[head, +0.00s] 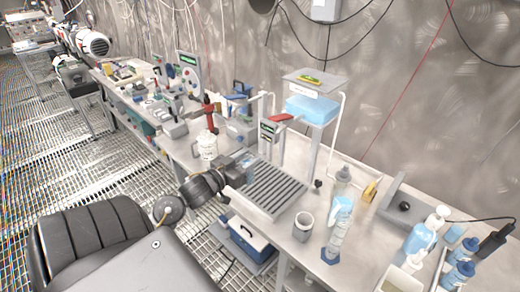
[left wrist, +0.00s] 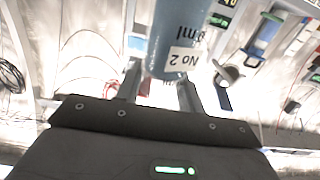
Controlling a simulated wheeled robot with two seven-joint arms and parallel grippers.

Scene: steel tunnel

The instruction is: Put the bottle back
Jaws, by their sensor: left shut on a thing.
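My left gripper (head: 243,160) reaches over the bench, behind a grey ribbed tray. In the left wrist view the gripper (left wrist: 158,92) is shut on a blue-grey bottle (left wrist: 178,35) with a white label reading "No 2", upside down in the picture. The bottle's far end runs out of the top of that view. In the head view I cannot clearly pick out the held bottle near the gripper. My right gripper is not in view.
The ribbed tray (head: 265,190) lies on the bench (head: 285,240). A raised blue tank (head: 312,108) and a white jug (head: 207,146) stand farther back. Bare bench shows around the cup.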

